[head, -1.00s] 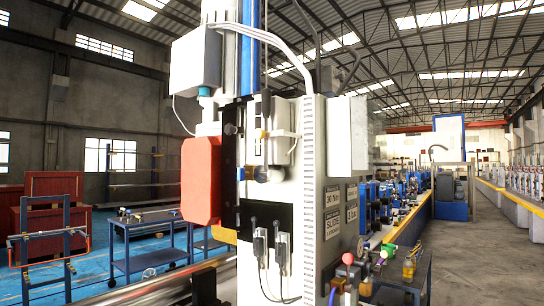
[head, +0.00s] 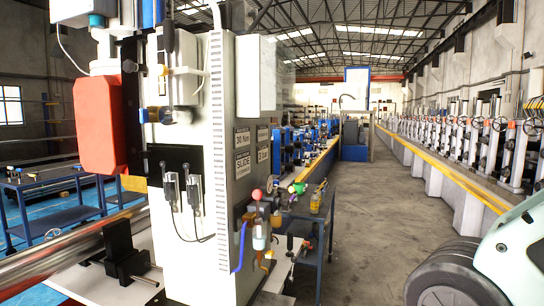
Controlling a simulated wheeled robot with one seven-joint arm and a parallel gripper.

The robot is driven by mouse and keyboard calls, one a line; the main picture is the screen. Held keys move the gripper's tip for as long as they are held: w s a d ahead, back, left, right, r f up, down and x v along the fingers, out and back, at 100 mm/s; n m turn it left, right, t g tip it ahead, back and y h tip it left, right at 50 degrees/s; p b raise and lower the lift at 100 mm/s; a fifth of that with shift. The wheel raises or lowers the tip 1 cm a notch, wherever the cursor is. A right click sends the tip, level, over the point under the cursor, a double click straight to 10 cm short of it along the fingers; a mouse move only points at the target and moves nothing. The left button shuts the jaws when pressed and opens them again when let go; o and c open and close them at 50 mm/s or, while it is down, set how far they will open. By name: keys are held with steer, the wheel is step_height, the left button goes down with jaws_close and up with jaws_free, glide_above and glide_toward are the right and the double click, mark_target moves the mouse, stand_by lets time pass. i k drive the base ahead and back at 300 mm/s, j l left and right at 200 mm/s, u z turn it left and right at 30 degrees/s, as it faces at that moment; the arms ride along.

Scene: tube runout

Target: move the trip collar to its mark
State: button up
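I cannot make out the trip collar or its mark for certain in the head view. A tall white machine cabinet (head: 243,150) stands close in front, with a ruled scale strip (head: 220,150) down its corner. A shiny horizontal tube (head: 60,255) runs in from the lower left. A black clamp-like block (head: 122,252) stands beside the tube on a pale plate. My gripper is not in view.
A red block (head: 98,125) hangs on the cabinet's left side. Small valves and a red knob (head: 257,195) stick out on its right. A dark cart (head: 318,225) stands behind. The grey floor aisle (head: 365,215) is clear. A blue trolley (head: 55,200) is at left.

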mark_target(142, 67)
steer(key=u, duration=0.85)
steer(key=i+l+u, duration=0.1)
steer(key=u, duration=0.3)
steer(key=i+l+u, duration=0.1)
steer(key=u, duration=0.3)
steer(key=i+l+u, duration=0.1)
steer(key=u, duration=0.3)
steer(key=l+u, duration=0.25)
steer(key=u, duration=0.15)
